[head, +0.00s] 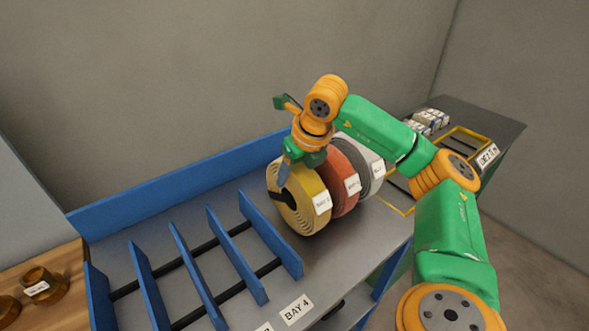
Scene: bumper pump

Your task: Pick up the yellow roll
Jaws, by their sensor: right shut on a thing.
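The yellow roll (309,203) stands upright on its edge on the grey table, a coiled hose-like roll with a white label and a dark centre. It is the nearest in a row of rolls. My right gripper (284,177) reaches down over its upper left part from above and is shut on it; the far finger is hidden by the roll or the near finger. The roll seems to rest on the table still. My left gripper is not in view.
A red roll (342,172) and a grey roll (372,161) stand close behind the yellow one. Blue dividers (237,254) form slots at left, with a BAY 4 label (296,310) in front. A dark bench (485,122) with yellow frames stands at right. Brown round parts (41,287) lie at far left.

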